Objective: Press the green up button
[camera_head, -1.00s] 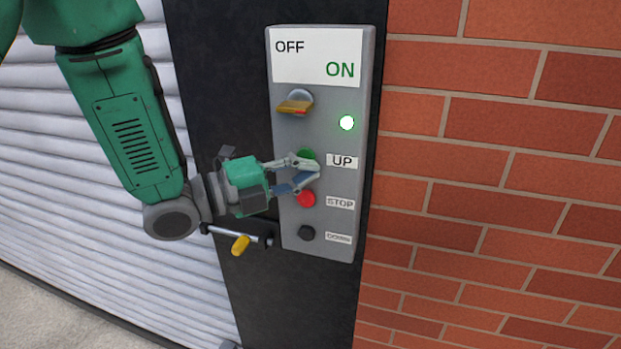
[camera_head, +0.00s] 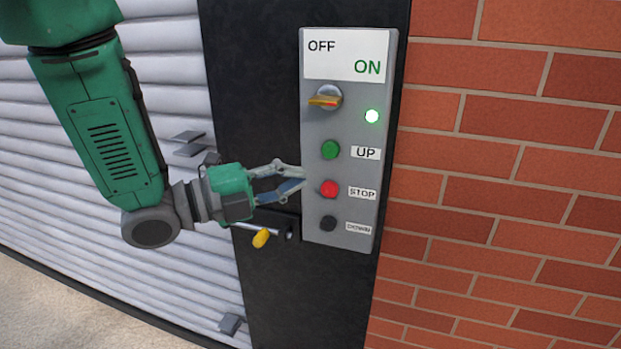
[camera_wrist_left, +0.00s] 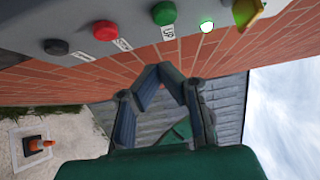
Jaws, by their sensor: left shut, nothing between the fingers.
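The green up button (camera_head: 331,149) sits on a grey control box (camera_head: 313,226), left of its UP label. It also shows in the left wrist view (camera_wrist_left: 164,13), near the top edge. The red stop button (camera_head: 329,188) is below it, and the dark down button (camera_head: 328,223) is lowest. My left gripper (camera_head: 303,178) is shut and empty. Its fingertips are at the box's left edge in the head view, lower left of the green button and apart from it. The green button is fully visible. My right gripper is not in view.
A yellow-orange switch (camera_head: 324,101) and a lit green lamp (camera_head: 372,116) are higher on the box. A crank with a yellow handle (camera_head: 261,238) juts out below my gripper. A brick wall (camera_head: 500,180) is right; a shutter door (camera_head: 190,280) is left.

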